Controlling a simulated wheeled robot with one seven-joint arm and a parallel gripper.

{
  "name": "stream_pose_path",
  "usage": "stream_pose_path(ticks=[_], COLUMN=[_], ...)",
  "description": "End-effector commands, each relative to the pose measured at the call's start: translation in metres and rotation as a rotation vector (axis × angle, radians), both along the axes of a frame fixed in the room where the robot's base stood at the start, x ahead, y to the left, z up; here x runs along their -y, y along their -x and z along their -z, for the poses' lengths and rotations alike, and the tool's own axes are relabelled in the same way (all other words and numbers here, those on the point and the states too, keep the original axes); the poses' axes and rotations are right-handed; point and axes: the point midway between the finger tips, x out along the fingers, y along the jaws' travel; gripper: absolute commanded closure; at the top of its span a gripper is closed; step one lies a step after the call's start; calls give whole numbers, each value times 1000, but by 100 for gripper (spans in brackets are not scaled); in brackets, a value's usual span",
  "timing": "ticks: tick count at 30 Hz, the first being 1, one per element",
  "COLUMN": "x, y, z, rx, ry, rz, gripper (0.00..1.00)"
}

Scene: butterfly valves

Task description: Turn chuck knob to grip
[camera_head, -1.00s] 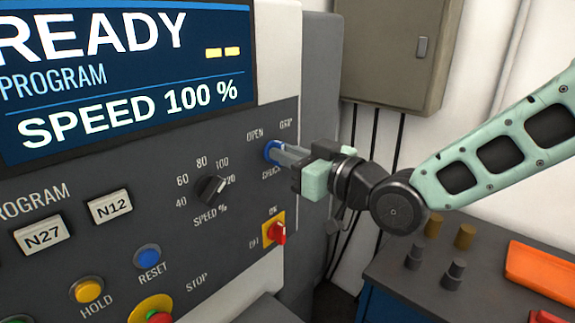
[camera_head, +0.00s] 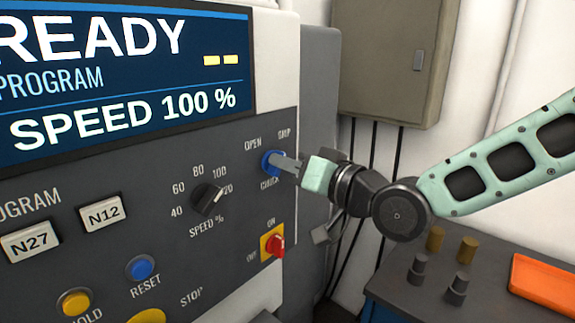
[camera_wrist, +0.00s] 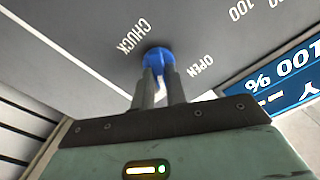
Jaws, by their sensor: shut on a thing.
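The blue round chuck knob (camera_head: 267,164) sits on the dark grey machine panel, between the OPEN and GRIP labels and above the CHUCK label. In the wrist view the blue knob (camera_wrist: 159,56) is straight ahead at the fingertips. My gripper (camera_head: 277,162) reaches it from the right, and its two grey fingers are shut on the knob. In the wrist view my gripper (camera_wrist: 160,74) has one finger on each side of the knob's handle. The fingers hide part of the knob, so its exact pointing direction is hard to tell.
The speed dial (camera_head: 207,198) lies left of the knob and the red switch on yellow (camera_head: 272,243) below it. A display (camera_head: 120,75) is above left. A grey cabinet (camera_head: 390,60) hangs behind. A bench with an orange tray (camera_head: 543,281) stands at lower right.

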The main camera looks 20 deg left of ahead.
Motion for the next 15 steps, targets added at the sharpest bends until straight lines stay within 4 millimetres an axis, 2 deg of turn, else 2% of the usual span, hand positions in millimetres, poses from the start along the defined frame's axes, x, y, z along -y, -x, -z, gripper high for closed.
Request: stream_pose_path(ticks=[10, 11, 13, 15], x=[0, 0, 0, 0], y=[-1, -1, -1, 0], z=[0, 0, 0, 0], rx=[-5, -6, -4, -4], ry=[-3, -2, -2, -2], rz=[1, 2, 1, 1], gripper=[100, 84, 65, 65])
